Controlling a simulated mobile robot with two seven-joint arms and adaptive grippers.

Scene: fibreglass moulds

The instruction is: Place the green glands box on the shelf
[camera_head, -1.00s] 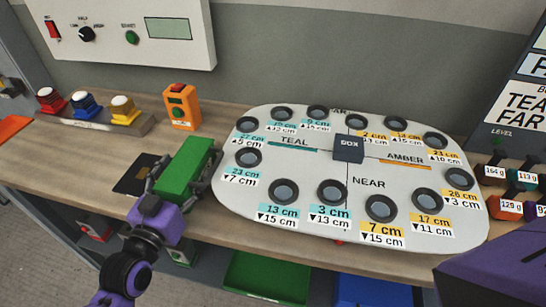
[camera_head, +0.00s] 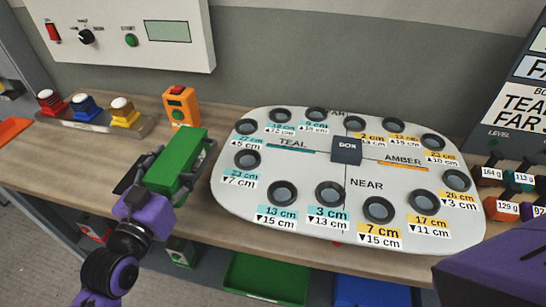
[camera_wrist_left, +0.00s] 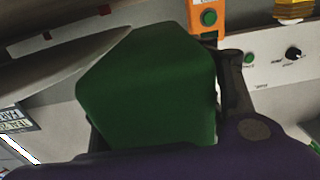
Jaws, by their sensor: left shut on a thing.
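The green glands box (camera_head: 178,158) is a plain green block, held above the workbench left of the white board. My left gripper (camera_head: 174,168) is shut on it, with a dark finger on each side. In the left wrist view the green box (camera_wrist_left: 150,85) fills the middle, and a dark finger (camera_wrist_left: 235,85) of my left gripper shows at its right side. The shelf cannot be told for certain in these views. My right gripper does not show; only a purple part of my arm is at the lower right of the head view.
A white board (camera_head: 300,225) with several round holes and labels covers the bench's middle. An orange control box (camera_head: 181,106) and a strip of coloured buttons (camera_head: 84,112) stand behind the green box. A green bin (camera_head: 265,278) and a blue bin (camera_head: 372,290) sit below the bench edge.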

